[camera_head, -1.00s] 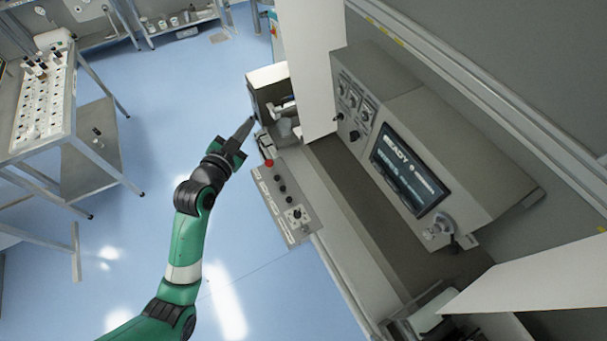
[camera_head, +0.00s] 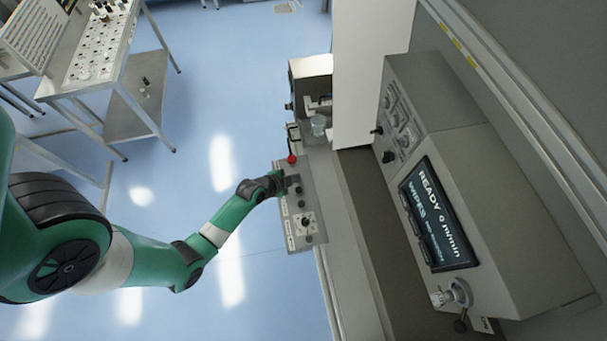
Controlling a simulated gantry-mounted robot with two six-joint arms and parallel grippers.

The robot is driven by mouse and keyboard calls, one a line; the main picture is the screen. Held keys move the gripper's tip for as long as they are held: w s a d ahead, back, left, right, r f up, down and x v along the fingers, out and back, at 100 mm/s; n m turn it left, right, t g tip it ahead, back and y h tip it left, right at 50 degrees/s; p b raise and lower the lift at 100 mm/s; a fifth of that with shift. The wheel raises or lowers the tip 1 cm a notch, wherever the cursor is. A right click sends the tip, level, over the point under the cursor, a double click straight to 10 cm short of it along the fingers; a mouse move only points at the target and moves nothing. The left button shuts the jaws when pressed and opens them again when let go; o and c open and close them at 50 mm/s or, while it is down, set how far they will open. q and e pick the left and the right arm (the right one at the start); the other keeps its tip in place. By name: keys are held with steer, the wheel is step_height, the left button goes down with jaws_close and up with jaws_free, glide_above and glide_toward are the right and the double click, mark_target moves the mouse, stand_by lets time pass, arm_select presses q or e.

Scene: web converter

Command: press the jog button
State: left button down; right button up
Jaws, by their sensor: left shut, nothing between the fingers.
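The control box (camera_head: 310,240) is a grey panel on the front edge of the machine. It carries a red button (camera_head: 292,158) at its far end, small dark buttons (camera_head: 300,203) in its middle and a dark knob on a white plate (camera_head: 306,222) at its near end. I cannot read which button is the jog button. My left gripper (camera_head: 292,181) is shut and empty. Its fingertips are over the panel between the red button and the dark buttons and hide part of it; I cannot tell whether they touch it. My right gripper is not in view.
The machine's console (camera_head: 465,150) with a lit screen (camera_head: 438,218) reading READY stands to the right. A white upright panel (camera_head: 370,70) rises behind the control box. A steel bench (camera_head: 125,60) with small vials stands at the upper left. Blue floor is clear between.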

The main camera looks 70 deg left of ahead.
mark_target(296, 192)
arm_select(q)
step_height(296, 192, down, 9)
steer(key=b, duration=0.8)
steer(key=shift+r, duration=0.1)
stand_by(1.7)
steer(key=shift+f+b, duration=0.4)
steer(key=shift+b, duration=0.1)
